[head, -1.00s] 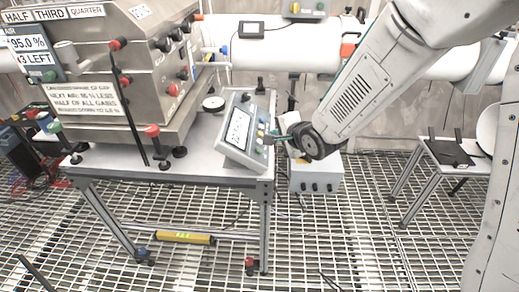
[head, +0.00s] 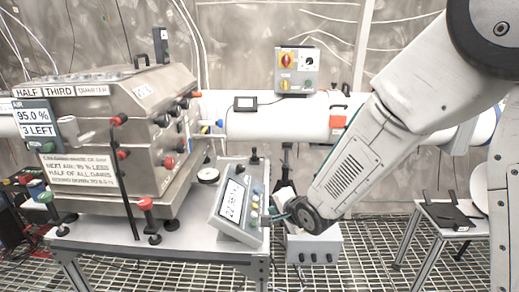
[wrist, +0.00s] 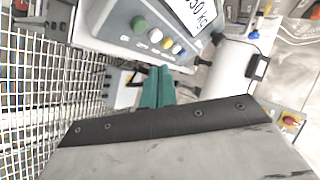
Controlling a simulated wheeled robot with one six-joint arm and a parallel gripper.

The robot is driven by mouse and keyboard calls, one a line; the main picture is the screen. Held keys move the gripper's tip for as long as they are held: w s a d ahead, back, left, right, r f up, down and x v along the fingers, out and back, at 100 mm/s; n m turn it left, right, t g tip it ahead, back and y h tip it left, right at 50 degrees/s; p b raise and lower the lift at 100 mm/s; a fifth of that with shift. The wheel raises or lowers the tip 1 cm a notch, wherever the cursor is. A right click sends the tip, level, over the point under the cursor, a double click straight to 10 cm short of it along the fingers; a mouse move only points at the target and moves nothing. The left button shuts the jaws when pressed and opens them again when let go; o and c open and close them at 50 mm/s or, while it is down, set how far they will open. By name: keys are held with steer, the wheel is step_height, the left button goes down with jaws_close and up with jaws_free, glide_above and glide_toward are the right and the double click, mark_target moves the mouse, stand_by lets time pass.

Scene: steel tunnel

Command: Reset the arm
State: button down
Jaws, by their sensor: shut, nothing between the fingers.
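My arm reaches in from the upper right in the head view and slopes down to the left. My gripper (head: 277,215) is at its lower end, just right of the grey display box (head: 232,222) at the table's right edge. In the wrist view the gripper's teal fingers (wrist: 158,82) are together with nothing between them. The display box (wrist: 150,35), with its white readout and coloured buttons, is close beyond them. I cannot tell whether the fingers touch it.
A large steel chamber (head: 150,120) with valves and signs stands on the table (head: 110,232). A grey box (head: 315,250) with knobs is below my gripper. A small side table (head: 432,212) stands at the right. A white pipe (head: 262,124) runs behind.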

steer(key=s+d+n+g+h, duration=0.5)
steer(key=s+d+n+g, duration=0.15)
steer(key=s+d, duration=0.55)
steer(key=s+d+r+n, duration=0.1)
steer(key=s+d+r, duration=0.2)
steer(key=s+r, duration=0.2)
steer(key=s+d+r+n+g, duration=0.1)
steer(key=s+d+r, duration=0.3)
steer(key=s, duration=0.5)
steer(key=s+d+r+n, duration=0.1)
steer(key=s+d+r, duration=0.2)
steer(key=s+r, duration=0.4)
steer(key=shift+d, duration=0.35)
